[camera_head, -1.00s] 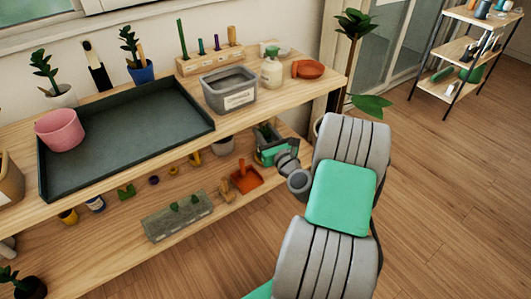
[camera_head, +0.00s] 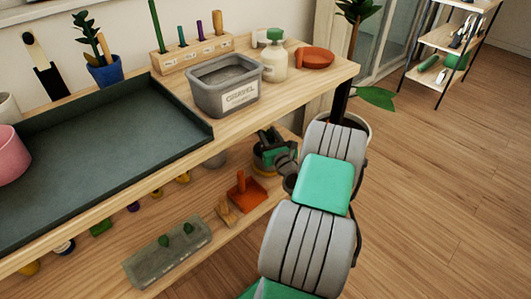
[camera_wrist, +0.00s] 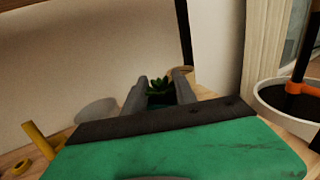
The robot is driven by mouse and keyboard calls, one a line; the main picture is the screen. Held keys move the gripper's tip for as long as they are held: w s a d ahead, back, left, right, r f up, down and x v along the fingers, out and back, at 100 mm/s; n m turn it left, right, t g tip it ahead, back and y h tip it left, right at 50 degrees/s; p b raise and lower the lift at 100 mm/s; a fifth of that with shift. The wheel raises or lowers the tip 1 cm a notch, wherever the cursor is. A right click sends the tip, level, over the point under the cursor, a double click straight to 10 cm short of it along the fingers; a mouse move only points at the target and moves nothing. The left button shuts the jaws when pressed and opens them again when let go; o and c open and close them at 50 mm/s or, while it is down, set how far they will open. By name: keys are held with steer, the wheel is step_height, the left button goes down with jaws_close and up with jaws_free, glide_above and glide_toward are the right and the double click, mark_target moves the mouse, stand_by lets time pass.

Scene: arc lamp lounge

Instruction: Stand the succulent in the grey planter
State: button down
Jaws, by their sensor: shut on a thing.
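My gripper (camera_wrist: 158,98) is shut on the succulent (camera_wrist: 158,86), a small green rosette between its fingers in the wrist view. Its lower part is hidden by the fingers and the wrist. In the head view my gripper (camera_head: 268,152) is at the right end of the lower shelf, and the succulent cannot be made out clearly there. A long grey trough (camera_head: 140,268), which looks like the grey planter, stands on the lower shelf, to the left and nearer the camera. Two small green plants show in its top. My gripper is well apart from it.
The upper board (camera_head: 115,222) overhangs the lower shelf. An orange dustpan (camera_head: 246,194) and a wooden-handled tool (camera_head: 226,212) lie between my gripper and the trough. A grey gravel bin (camera_head: 205,98) stands above. A potted plant (camera_wrist: 290,110) is at the right.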

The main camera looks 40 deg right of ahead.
steer(key=shift+f+b, duration=1.1)
steer(key=shift+f, duration=1.45)
steer(key=c, duration=1)
jaws_free()
steer(key=shift+r, duration=0.2)
steer(key=shift+s+a, duration=0.1)
steer(key=shift+s, duration=0.3)
steer(key=v, duration=1.1)
steer(key=shift+s, duration=0.1)
